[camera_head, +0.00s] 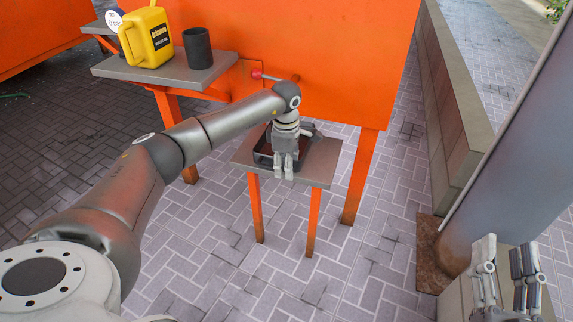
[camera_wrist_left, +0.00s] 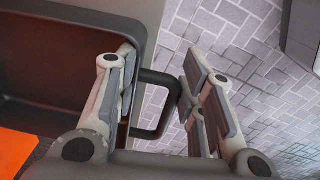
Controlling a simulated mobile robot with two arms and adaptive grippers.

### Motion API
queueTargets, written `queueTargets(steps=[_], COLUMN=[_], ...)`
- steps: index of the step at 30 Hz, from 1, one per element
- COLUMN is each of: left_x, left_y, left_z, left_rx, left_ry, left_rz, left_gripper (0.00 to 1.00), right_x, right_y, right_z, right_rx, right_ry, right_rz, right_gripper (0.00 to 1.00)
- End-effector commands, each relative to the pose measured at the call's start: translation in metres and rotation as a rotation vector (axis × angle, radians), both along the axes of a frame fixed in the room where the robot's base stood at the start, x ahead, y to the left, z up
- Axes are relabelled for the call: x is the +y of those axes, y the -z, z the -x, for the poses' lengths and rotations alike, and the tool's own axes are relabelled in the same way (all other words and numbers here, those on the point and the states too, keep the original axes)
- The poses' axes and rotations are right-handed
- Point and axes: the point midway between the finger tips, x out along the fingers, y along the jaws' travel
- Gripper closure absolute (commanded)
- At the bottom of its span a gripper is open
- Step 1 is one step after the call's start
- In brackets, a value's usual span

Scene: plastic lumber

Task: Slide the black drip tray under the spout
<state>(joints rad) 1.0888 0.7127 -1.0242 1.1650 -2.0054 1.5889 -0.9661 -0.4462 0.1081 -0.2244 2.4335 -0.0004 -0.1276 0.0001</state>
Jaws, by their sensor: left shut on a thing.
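The black drip tray (camera_head: 263,159) sits on a small grey stand (camera_head: 325,158) in front of the orange machine. My left gripper (camera_head: 284,172) reaches down over the tray's near side and covers part of it. In the left wrist view the tray (camera_wrist_left: 62,90) lies at left, and its dark loop handle (camera_wrist_left: 168,103) is between the fingers of my left gripper (camera_wrist_left: 160,95), which is shut on it. A red-knobbed lever (camera_head: 257,75) shows on the machine above the tray. The spout cannot be made out behind my arm. My right gripper (camera_head: 507,268) is open and empty at lower right.
A grey side shelf (camera_head: 140,72) at upper left holds a yellow jug (camera_head: 147,38) and a dark cup (camera_head: 197,48). Orange legs (camera_head: 360,178) stand by the stand. A grey post (camera_head: 510,150) and low wall (camera_head: 455,100) are at right. Paving in front is clear.

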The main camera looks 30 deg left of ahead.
Motion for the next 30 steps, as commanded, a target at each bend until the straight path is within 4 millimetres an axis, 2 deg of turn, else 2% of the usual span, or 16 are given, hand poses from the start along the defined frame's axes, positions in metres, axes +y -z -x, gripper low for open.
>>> queueTargets(steps=[5,6,12,19,23,30], left_x=[0.0002,0.0001,0.0000,0.0000,0.0001,0.0001], left_y=[0.0031,0.0034,0.0036,0.0050,0.0047,0.0041], left_z=[-0.0005,-0.0005,-0.0001,0.0008,0.0006,0.0002], left_rx=[-0.002,-0.002,-0.001,0.003,0.002,0.001], left_ry=[0.000,0.000,0.000,0.000,0.000,0.000], left_rz=[0.000,0.000,0.001,0.000,0.001,0.000], left_gripper=[1.00,0.62,0.38,0.37,0.20,0.20], right_x=[-0.0001,-0.0001,0.0005,0.0008,0.0009,0.0010], right_y=[-0.0040,-0.0047,-0.0049,-0.0060,-0.0066,-0.0064], right_z=[0.0013,0.0016,0.0014,0.0009,0.0005,0.0005], right_rx=[-0.022,-0.026,-0.026,-0.029,-0.030,-0.029], right_ry=[0.000,0.000,-0.001,-0.002,-0.003,-0.003], right_rz=[-0.007,-0.008,-0.008,-0.008,-0.008,-0.008], right_gripper=[0.60,0.60,0.60,0.60,0.60,0.60])
